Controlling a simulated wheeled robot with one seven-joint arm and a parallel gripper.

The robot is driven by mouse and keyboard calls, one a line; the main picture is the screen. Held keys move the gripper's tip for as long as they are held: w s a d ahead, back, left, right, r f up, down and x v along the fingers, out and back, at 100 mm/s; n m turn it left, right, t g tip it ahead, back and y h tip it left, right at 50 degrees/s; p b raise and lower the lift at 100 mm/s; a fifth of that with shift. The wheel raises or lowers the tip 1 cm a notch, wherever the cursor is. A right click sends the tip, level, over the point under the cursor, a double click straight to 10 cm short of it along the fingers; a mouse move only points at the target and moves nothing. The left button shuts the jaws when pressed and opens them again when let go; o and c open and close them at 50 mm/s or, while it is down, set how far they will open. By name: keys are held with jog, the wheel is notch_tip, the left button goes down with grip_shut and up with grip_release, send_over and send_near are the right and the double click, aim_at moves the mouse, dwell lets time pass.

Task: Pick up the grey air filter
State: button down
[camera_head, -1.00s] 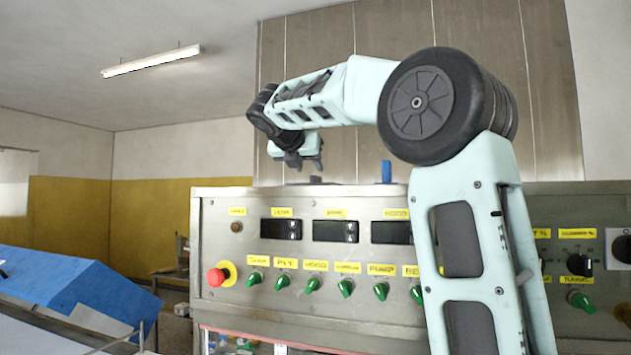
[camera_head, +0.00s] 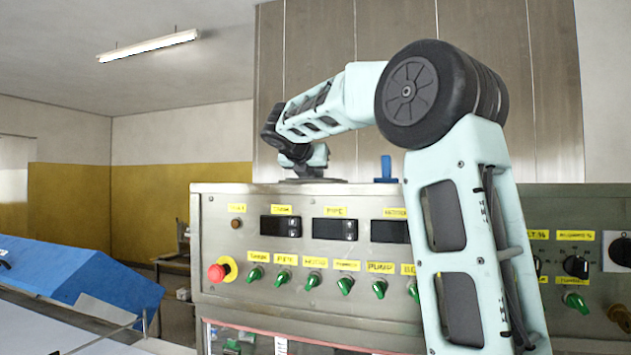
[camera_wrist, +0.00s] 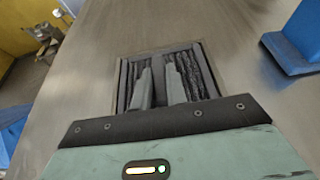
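The grey air filter (camera_wrist: 205,72) shows in the wrist view as a dark pleated block in a lighter rectangular frame, straight ahead of my fingers. My gripper (camera_wrist: 160,75) has its two grey fingers close together over the filter's middle, with a narrow gap between them. The part they close on is mostly hidden. In the head view, my gripper (camera_head: 309,170) is low over the top of the control cabinet. A thin dark edge of the filter (camera_head: 335,181) shows just above the cabinet top, under the fingers.
A blue upright part (camera_head: 386,168) stands on the cabinet top to the right; its base shows in the wrist view (camera_wrist: 293,52). The steel control cabinet (camera_head: 215,215) carries a red stop button, displays and green knobs. A blue cover (camera_head: 85,275) lies at left.

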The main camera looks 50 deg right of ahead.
jog(key=shift+r, duration=0.15)
notch_tip(320, 180, up, 18)
jog(key=shift+f, duration=0.2)
dwell(0.5)
